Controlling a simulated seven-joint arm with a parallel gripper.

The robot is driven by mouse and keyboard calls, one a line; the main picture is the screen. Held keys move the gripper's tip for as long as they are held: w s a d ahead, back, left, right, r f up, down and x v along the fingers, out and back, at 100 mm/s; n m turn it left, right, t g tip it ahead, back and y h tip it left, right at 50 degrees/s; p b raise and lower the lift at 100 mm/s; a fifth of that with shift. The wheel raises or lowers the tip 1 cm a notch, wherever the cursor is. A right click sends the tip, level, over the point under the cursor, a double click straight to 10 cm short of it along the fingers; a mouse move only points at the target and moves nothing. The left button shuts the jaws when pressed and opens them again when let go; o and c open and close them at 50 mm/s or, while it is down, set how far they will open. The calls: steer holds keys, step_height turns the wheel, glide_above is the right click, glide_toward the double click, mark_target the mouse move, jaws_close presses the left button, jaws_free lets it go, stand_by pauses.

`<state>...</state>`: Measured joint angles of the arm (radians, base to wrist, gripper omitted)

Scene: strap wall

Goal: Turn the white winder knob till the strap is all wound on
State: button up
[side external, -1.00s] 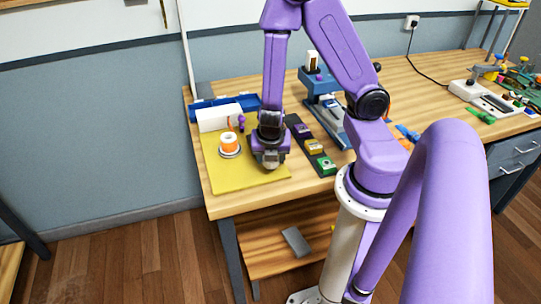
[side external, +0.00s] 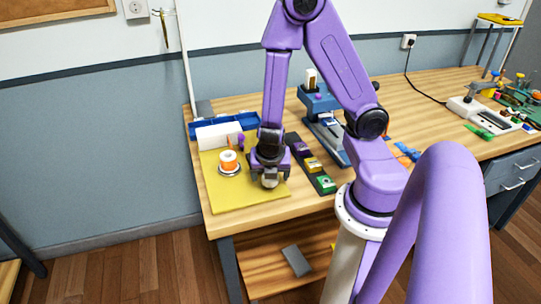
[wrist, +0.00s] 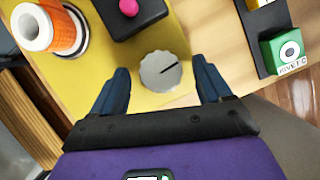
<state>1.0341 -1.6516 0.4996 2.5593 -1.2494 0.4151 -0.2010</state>
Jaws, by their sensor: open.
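The white winder knob (wrist: 160,71) is a pale grey-white ribbed dial on the yellow board (wrist: 165,30). A dark line on its face points up and to the right in the wrist view. My gripper (wrist: 162,80) is open, with its two blue fingers on either side of the knob. A gap shows between each finger and the knob. In the side view my gripper (side external: 269,168) is low over the right part of the board. A white spool with an orange band (wrist: 38,22) stands left of the knob, also in the side view (side external: 229,163). I cannot make out a loose strap end.
A black box with a pink button (wrist: 128,8) is just beyond the knob. A dark rail with coloured blocks (side external: 314,164) lies right of the board. A white box (side external: 219,134) and blue tray (side external: 225,124) are behind. Bare table shows along the board's edges.

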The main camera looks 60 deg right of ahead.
steer(key=v, duration=1.7)
steer(key=shift+w, duration=0.1)
steer(key=s+a+m+g+y, duration=0.2)
steer(key=s+a+m+y, duration=0.2)
steer(key=s+m, duration=0.4)
steer(key=a+m, duration=0.1)
steer(key=m, duration=0.2)
steer(key=shift+s+a, duration=0.15)
steer(key=shift+a, duration=0.15)
